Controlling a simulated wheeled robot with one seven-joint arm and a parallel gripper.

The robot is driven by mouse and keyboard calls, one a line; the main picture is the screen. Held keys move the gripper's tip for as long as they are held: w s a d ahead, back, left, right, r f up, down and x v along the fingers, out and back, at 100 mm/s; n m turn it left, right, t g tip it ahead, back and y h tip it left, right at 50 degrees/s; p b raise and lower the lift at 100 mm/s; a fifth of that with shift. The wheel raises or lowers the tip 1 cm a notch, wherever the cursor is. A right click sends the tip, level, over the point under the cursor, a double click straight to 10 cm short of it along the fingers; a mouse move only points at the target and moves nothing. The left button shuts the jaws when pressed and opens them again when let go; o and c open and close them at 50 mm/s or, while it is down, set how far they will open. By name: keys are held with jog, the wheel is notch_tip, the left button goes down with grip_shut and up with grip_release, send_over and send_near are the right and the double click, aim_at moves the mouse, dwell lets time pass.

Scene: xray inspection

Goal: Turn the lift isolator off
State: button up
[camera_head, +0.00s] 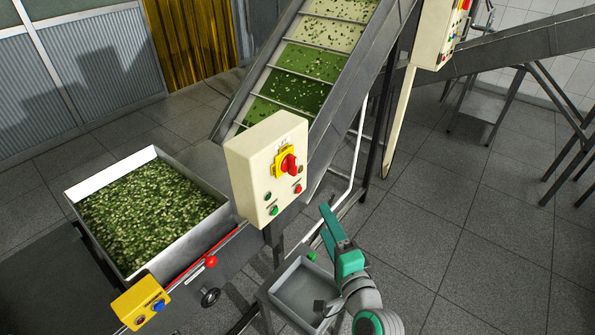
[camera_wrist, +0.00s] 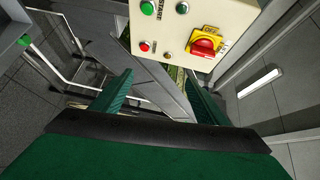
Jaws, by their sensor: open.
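The lift isolator is a red rotary handle (camera_head: 289,163) on a yellow plate, on the front of a cream control box (camera_head: 262,150). In the head view the handle looks roughly upright. In the wrist view the handle (camera_wrist: 204,46) is at the upper right, and the box appears turned sideways. My gripper (camera_head: 327,212) is in front of the box, to the right of it and lower in the head view. In the wrist view its green fingers (camera_wrist: 158,84) are spread apart with nothing between them. They are apart from the handle, which lies beyond and above the right fingertip.
Green and red push buttons (camera_head: 274,210) sit below the handle. A hopper (camera_head: 205,235) of chopped greens stands left, with a yellow button box (camera_head: 140,302) near it. An inclined conveyor (camera_head: 352,75) rises behind.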

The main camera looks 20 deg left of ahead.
aim_at(294, 169)
notch_tip(294, 169, up, 9)
jog(key=w+a+n+g+y, duration=0.1)
jog(key=a+g+y, duration=0.1)
jog(key=a+y, duration=0.1)
jog(key=shift+n, duration=0.3)
jog(key=x, duration=1)
jog(key=shift+w+a, duration=0.15)
jog(key=shift+a, duration=0.15)
jog(key=shift+d, duration=0.1)
jog(key=shift+c, duration=0.3)
jog(key=shift+w, duration=0.1)
jog(key=c, duration=1)
